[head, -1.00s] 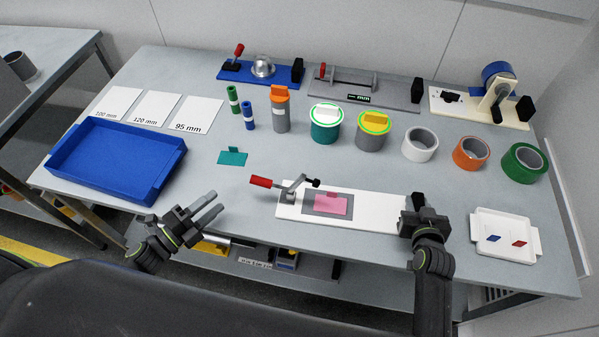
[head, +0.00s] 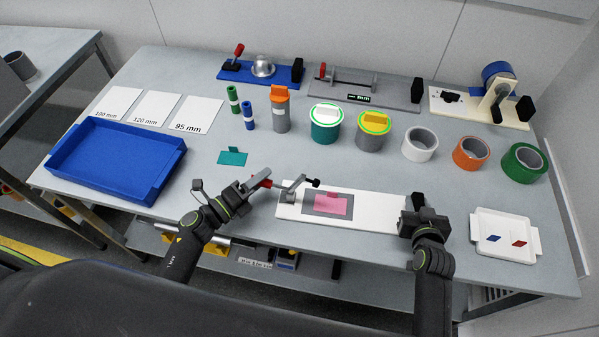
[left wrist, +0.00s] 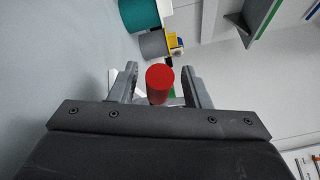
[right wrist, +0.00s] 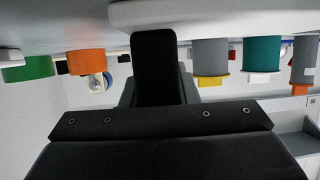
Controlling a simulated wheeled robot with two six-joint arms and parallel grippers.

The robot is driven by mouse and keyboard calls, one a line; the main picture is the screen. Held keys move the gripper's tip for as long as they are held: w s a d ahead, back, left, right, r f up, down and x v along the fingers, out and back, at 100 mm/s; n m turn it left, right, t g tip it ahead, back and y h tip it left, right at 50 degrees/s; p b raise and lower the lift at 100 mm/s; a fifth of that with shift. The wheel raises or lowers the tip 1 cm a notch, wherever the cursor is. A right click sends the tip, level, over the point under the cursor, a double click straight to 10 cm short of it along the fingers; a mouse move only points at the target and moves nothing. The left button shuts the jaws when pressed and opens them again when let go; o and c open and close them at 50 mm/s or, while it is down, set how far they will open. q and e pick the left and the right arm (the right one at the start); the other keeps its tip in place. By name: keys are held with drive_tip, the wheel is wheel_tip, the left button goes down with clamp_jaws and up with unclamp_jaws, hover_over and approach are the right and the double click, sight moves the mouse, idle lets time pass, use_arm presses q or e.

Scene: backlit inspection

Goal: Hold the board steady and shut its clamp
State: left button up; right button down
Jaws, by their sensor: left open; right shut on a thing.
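The white board (head: 375,214) lies on the table with a grey patch and a pink piece (head: 330,204) on it. Its toggle clamp (head: 292,188) stands at the board's left end, with its red handle (head: 262,183) pointing left. My left gripper (head: 262,180) is open around the red handle; the handle's end (left wrist: 159,84) shows between the two fingers in the left wrist view. My right gripper (head: 418,208) is shut on the black block (right wrist: 155,65) at the board's right end. The head view partly hides the red handle behind my left fingers.
A blue tray (head: 60,172) is at the left. A teal piece (head: 232,157) lies behind my left gripper. A white tray (head: 478,235) with two small chips is right of my right arm. Canisters, tape rolls and other fixtures stand behind the board.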

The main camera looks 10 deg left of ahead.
use_arm(q)
drive_tip(key=shift+x, duration=0.85)
drive_tip(key=shift+c, duration=0.2)
clamp_jaws()
